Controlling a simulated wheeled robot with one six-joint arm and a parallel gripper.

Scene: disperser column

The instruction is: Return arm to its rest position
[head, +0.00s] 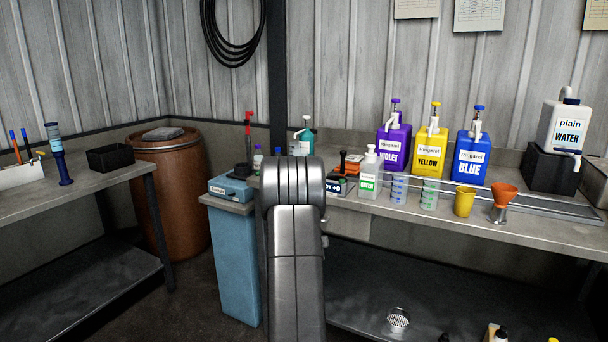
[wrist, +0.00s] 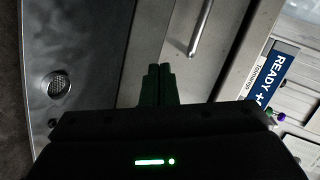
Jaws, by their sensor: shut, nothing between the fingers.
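My gripper (wrist: 159,84) shows in the wrist view with its two dark green fingers together and nothing between them. Below the fingers is the dark gripper body with a lit green bar. In the head view my grey arm stands upright in front of the bench, and the gripper itself is hidden. In the wrist view the fingers point toward the bench's metal surfaces, and I see no contact.
The bench (head: 490,228) carries violet (head: 394,146), yellow (head: 430,153) and blue (head: 471,158) jugs, a yellow cup (head: 464,202) and an orange funnel (head: 505,195). A blue cabinet (head: 234,262) and brown barrel (head: 171,190) stand left. A drain (head: 398,318) is on the lower shelf.

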